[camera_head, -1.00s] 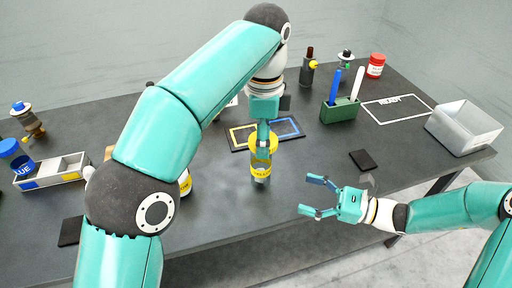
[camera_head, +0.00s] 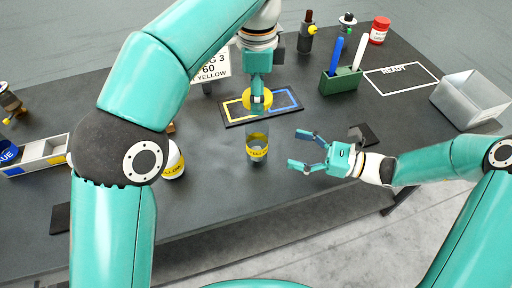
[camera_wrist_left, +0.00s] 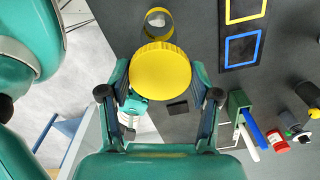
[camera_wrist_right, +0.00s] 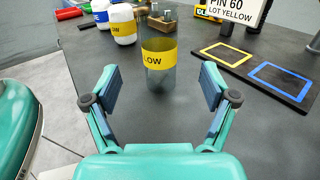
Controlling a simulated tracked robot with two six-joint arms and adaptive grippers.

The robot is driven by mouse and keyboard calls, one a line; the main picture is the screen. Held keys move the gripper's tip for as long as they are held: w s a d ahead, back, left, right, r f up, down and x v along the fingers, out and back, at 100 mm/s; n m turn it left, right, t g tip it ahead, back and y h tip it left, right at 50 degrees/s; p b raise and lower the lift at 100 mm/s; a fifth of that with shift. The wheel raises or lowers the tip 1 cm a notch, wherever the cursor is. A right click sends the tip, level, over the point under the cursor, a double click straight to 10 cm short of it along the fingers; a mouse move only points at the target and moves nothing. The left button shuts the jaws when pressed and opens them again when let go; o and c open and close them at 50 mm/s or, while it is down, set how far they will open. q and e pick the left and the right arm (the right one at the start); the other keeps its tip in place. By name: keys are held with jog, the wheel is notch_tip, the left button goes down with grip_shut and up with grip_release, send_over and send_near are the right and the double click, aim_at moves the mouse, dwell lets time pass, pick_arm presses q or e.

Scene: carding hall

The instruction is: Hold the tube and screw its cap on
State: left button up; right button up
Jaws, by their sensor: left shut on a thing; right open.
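A clear tube (camera_head: 257,155) with a yellow label stands upright on the table. It also shows in the right wrist view (camera_wrist_right: 159,72), and its top looks open. My left gripper (camera_head: 257,97) is shut on the yellow cap (camera_wrist_left: 160,70) and holds it above the tube, with a gap between cap and rim. In the left wrist view the yellow ring of the tube (camera_wrist_left: 150,14) shows beyond the cap. My right gripper (camera_head: 303,150) is open and empty, to the right of the tube, its fingers pointing toward it but not touching.
A black board (camera_head: 233,121) with yellow and blue outlines lies behind the tube. A sign (camera_wrist_right: 237,8) stands behind it. A green pen holder (camera_head: 341,81), a grey bin (camera_head: 470,118) and a READY outline (camera_head: 400,80) are at the right. White bottles stand left of the tube.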

aim_at(257, 139)
jog(key=x, duration=1)
jog(key=shift+a, duration=0.3)
grip_shut()
pick_arm(q)
jog(key=shift+f, duration=2.45)
